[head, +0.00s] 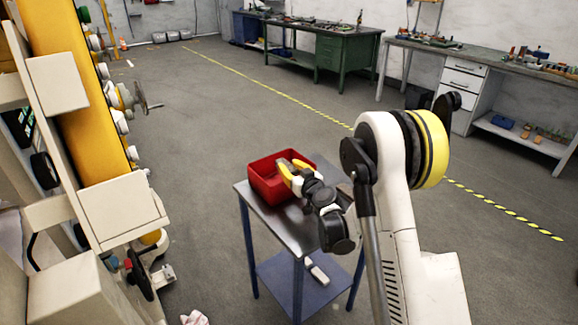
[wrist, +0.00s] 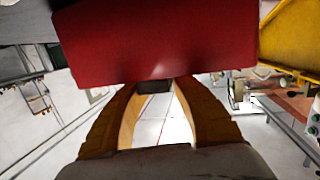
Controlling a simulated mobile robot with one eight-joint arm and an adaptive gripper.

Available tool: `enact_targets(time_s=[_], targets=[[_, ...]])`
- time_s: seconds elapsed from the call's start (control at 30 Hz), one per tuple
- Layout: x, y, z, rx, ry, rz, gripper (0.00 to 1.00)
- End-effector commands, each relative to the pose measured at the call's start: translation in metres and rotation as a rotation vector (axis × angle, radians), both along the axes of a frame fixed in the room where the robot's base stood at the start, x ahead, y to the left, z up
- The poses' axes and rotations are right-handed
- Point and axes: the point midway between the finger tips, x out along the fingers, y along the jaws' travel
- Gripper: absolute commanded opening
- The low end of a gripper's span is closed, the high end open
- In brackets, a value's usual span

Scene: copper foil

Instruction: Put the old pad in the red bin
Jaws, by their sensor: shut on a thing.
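The red bin (head: 264,192) stands on the small metal-topped table. In the wrist view, the red bin (wrist: 155,45) fills the upper middle, right past my fingertips. My gripper (head: 291,172) has yellow fingers and reaches over the bin's right side in the head view. In the wrist view, my gripper (wrist: 155,92) has its fingertips close together on a small dark piece (wrist: 155,87), which I take to be the old pad. Most of the pad is hidden. I cannot tell whether it touches the bin.
The small table (head: 258,212) has blue legs, and a white object (head: 316,271) lies on its lower shelf. A yellow and cream machine (head: 70,110) stands at the left. Workbenches (head: 345,42) line the back. The floor between is clear.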

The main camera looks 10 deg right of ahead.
Motion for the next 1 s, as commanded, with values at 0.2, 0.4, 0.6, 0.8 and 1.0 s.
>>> enact_targets(time_s=[0.2, 0.4, 0.6, 0.8, 1.0], targets=[[0.000, 0.000, 0.000, 0.000, 0.000, 0.000, 0.51], [0.000, 0.000, 0.001, 0.000, 0.000, 0.000, 0.51], [-0.008, -0.002, 0.016, 0.000, 0.000, -0.001, 0.51], [-0.055, -0.011, 0.025, 0.001, 0.000, -0.002, 0.51], [-0.098, -0.019, 0.026, 0.000, 0.000, -0.001, 0.51]])
